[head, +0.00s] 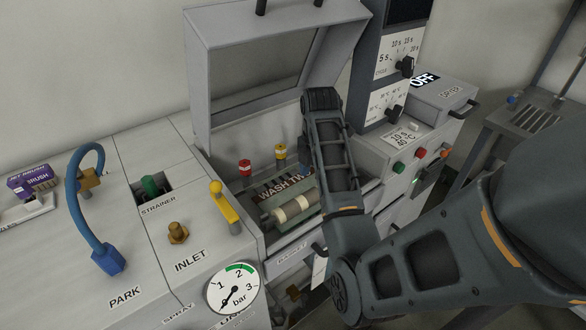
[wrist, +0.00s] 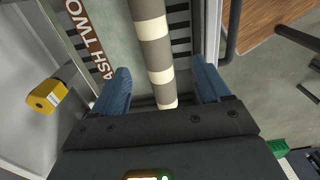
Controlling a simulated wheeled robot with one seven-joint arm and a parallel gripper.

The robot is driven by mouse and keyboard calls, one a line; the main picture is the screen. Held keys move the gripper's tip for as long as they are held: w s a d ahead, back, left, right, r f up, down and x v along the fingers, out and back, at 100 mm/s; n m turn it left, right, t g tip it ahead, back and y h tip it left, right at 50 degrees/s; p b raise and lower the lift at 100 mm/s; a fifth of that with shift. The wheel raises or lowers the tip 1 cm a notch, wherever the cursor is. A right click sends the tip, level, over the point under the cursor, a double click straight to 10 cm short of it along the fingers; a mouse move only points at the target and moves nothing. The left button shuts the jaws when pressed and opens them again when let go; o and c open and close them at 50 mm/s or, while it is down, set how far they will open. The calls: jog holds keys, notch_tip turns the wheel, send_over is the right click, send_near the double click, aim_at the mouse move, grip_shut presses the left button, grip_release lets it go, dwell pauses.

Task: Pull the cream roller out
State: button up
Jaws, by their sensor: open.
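The cream roller (head: 293,210), with grey bands, lies in the open wash chamber of the machine, in front of a green board marked "WASH TW…" (head: 284,188). In the wrist view the roller (wrist: 152,30) runs from the top edge down between the fingers of my gripper (wrist: 160,78). My gripper is open, with one blue finger on each side of the roller and a visible gap on both sides. The roller's near end shows close to the gripper's palm. In the head view my arm hides the gripper and the roller's right side.
The raised grey lid (head: 200,75) stands over the chamber. A red knob (head: 245,167) and a yellow knob (head: 280,151) stand behind the board. A yellow-handled lever (head: 224,202) stands left of the chamber. A blue hose (head: 72,190) arches further left.

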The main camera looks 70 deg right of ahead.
aim_at(311, 192)
jog(key=shift+w+f, duration=0.15)
jog(key=shift+w, duration=0.15)
jog(key=shift+f+b, duration=0.25)
jog(key=shift+b, duration=0.1)
notch_tip(311, 192, down, 2)
jog(key=shift+b, duration=0.9)
jog(key=shift+f, duration=2.5)
jog(key=shift+c, duration=0.3)
jog(key=c, duration=1.1)
jog(key=shift+c, duration=0.2)
jog(key=shift+r+p, duration=0.75)
jog(key=shift+p, duration=0.45)
